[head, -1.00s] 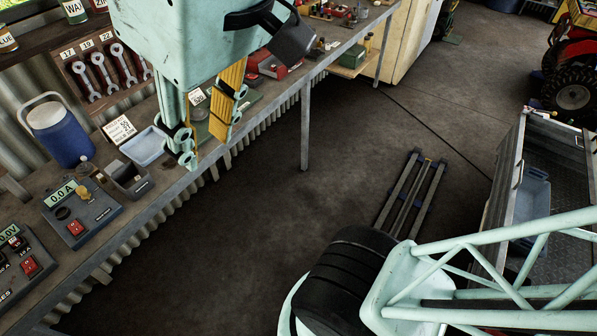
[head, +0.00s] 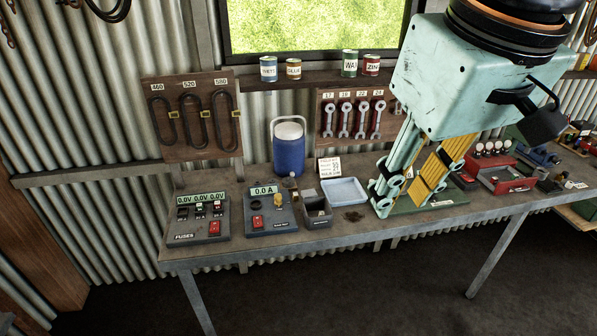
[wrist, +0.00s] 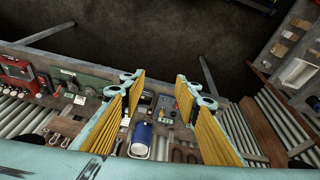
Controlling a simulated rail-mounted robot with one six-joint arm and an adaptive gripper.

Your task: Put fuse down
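My gripper (head: 408,190) hangs above the bench, just right of the light blue tray in the head view. In the wrist view my gripper (wrist: 163,88) has its yellow-padded fingers wide apart, with nothing seen between them. No loose fuse can be made out in either view. A grey box marked FUSES (head: 198,232) stands at the bench's left end, with three 0.0V displays and a red switch. Beside it is a box (head: 268,208) reading 0.0 A with a yellow knob. A small dark bin (head: 316,212) and the light blue tray (head: 345,191) follow to the right; their contents are unclear.
A blue cooler jug (head: 289,148) and a white card (head: 329,167) stand behind the bin and tray. Belts (head: 190,118) and spanners (head: 360,118) hang on wall boards. A red case (head: 500,172) and tools crowd the bench's right side. The front edge (head: 350,229) is mostly clear.

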